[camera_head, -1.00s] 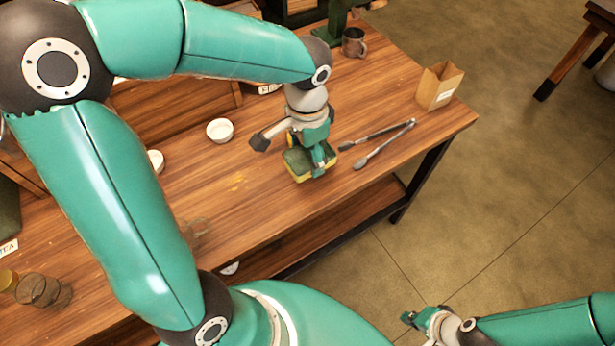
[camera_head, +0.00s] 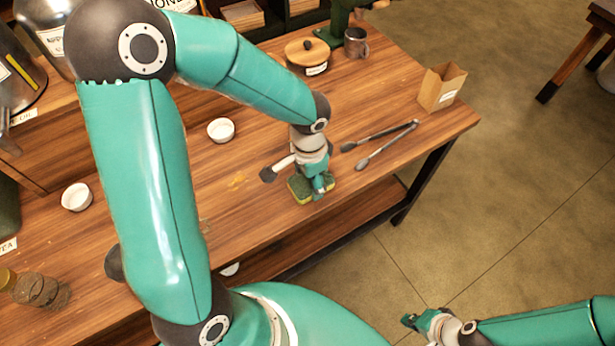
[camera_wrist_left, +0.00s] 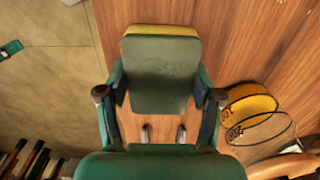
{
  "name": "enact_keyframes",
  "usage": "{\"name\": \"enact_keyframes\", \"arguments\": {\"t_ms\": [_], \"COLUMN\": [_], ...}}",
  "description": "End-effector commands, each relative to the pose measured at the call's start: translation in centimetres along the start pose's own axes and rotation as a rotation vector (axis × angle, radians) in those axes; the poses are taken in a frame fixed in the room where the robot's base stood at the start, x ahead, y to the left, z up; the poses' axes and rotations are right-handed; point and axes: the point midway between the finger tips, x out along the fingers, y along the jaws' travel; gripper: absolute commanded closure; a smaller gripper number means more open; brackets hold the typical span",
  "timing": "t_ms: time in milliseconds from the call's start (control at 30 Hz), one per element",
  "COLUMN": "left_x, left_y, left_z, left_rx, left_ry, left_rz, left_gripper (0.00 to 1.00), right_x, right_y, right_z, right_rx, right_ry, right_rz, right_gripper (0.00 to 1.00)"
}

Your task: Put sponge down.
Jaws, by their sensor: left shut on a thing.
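The sponge (camera_head: 300,192), green on one face and yellow on the other, is in my left gripper (camera_head: 318,184) near the front edge of the wooden table (camera_head: 270,215). In the left wrist view the sponge's green face (camera_wrist_left: 160,78) sits between the two fingers of the left gripper (camera_wrist_left: 160,95), which are shut on its sides. The sponge is low at the tabletop; I cannot tell whether it touches. My right gripper (camera_head: 425,319) is off the table at the lower right, small in view, and its opening is unclear.
Metal tongs (camera_head: 380,143) lie right of the sponge, and a paper bag (camera_head: 439,88) stands beyond them. White bowls (camera_head: 221,130) (camera_head: 77,197), a lidded pot (camera_head: 307,54) and a mug (camera_head: 355,42) stand on the table. A yellowish smear (camera_head: 237,181) marks the wood left of the sponge.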

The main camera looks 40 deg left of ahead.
Motion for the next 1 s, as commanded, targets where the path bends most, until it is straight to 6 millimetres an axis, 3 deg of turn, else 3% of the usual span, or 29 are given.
{"name": "enact_keyframes", "arguments": {"t_ms": [100,133,267,733,1000], "left_x": [0.4,0.2,0.2,-0.5,-5.2], "left_y": [0.0,0.0,0.0,0.0,-0.1], "left_z": [0.0,0.0,0.0,-0.1,-0.2], "left_rx": [0.0,0.0,0.0,-0.001,-0.001], "left_ry": [0.0,0.0,0.0,0.001,0.007], "left_rz": [0.0,0.0,0.0,-0.001,-0.004], "left_gripper": [0.85,0.31,0.1,0.09,0.09], "right_x": [0.4,0.3,0.2,-0.1,-0.6], "right_y": [0.1,0.1,0.1,0.0,-0.2], "right_z": [0.0,0.0,0.0,0.0,0.0], "right_rx": [0.0,0.0,0.0,0.0,0.0], "right_ry": [0.0,0.0,0.0,0.0,0.0], "right_rz": [0.0,0.0,0.0,0.0,0.0], "right_gripper": [1.0,1.0,1.0,1.0,1.0]}}
